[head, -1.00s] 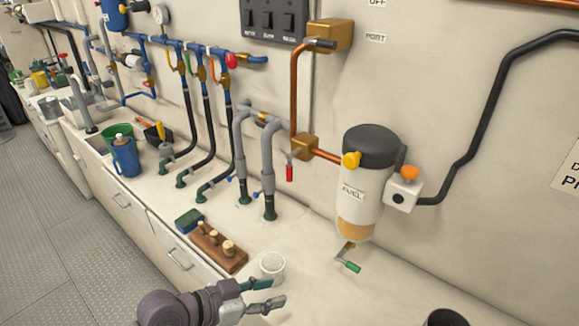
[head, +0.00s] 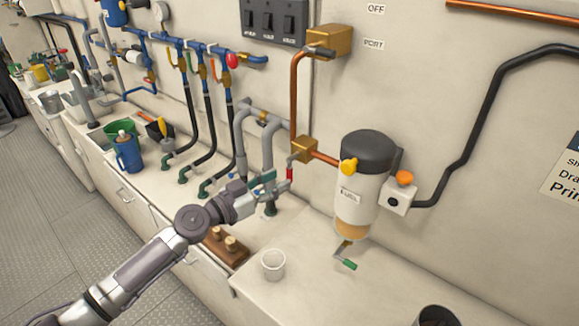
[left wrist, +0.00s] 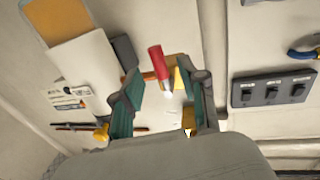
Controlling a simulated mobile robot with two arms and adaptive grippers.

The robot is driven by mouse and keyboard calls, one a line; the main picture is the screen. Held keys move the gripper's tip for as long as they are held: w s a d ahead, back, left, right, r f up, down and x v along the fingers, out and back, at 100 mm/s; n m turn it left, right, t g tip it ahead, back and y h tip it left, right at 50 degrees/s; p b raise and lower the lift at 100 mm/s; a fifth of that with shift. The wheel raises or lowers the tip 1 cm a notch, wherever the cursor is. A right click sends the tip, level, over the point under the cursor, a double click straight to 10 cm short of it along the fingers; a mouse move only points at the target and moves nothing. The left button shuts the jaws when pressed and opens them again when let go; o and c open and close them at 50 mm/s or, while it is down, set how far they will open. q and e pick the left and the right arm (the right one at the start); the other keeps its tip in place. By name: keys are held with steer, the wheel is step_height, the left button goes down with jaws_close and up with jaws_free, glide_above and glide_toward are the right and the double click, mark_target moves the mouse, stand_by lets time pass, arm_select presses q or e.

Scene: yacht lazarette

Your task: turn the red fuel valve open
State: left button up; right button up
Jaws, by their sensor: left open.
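The fuel valve's red lever handle (head: 290,174) hangs down from a brass valve body (head: 304,149) on the copper pipe, left of the white fuel filter (head: 359,190). My left gripper (head: 269,184) is open, with its fingertips just left of the handle in the head view. In the left wrist view the red handle (left wrist: 158,62) lies between the two teal fingers of the gripper (left wrist: 162,88), pointing up in the picture. I cannot tell whether a finger touches it. My right gripper is not in view.
Grey hoses (head: 240,140) rise close behind the gripper. A green-handled drain lever (head: 346,264) sits under the filter. The counter right of the cup is mostly clear.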

mark_target(287, 176)
arm_select(q)
steer(key=shift+p+x, duration=0.35)
steer(key=shift+x, duration=2)
jaws_close()
